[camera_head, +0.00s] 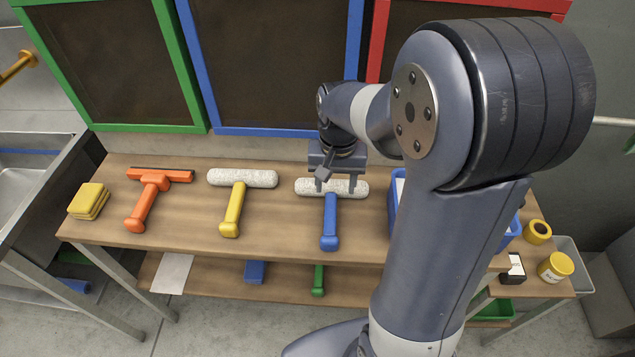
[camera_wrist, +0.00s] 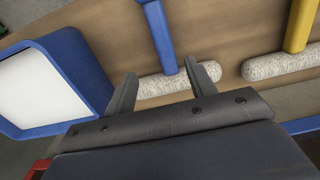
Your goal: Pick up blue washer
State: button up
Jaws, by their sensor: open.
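The blue washer (camera_head: 330,222) lies on the wooden table, its blue handle toward the front and its speckled white roller head across the back. In the wrist view its blue handle (camera_wrist: 160,35) and white roller (camera_wrist: 165,87) show beyond my jaws. My gripper (camera_head: 334,186) is over the roller head, close to where the handle joins it. In the wrist view my gripper (camera_wrist: 168,85) has its two fingers apart, one on each side of the part where the handle meets the roller. I cannot tell whether the fingers touch the washer. Nothing is held.
A yellow washer (camera_head: 233,207) lies left of the blue one, then an orange squeegee (camera_head: 148,198) and yellow sponges (camera_head: 89,200). A blue bin (camera_wrist: 92,62) stands on the other side, partly behind my arm in the head view. Framed panels (camera_head: 270,130) rise behind the table.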

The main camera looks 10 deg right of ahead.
aim_at(331, 208)
jog(key=shift+w+f, duration=0.3)
jog(key=shift+f, duration=0.05)
notch_tip(331, 208, down, 6)
jog(key=shift+a+r, duration=0.1)
jog(key=shift+r, duration=0.1)
jog(key=shift+w+a+f, duration=0.1)
jog(key=shift+w+f, duration=0.05)
jog(key=shift+f, duration=2.2)
jog(key=c, duration=1.1)
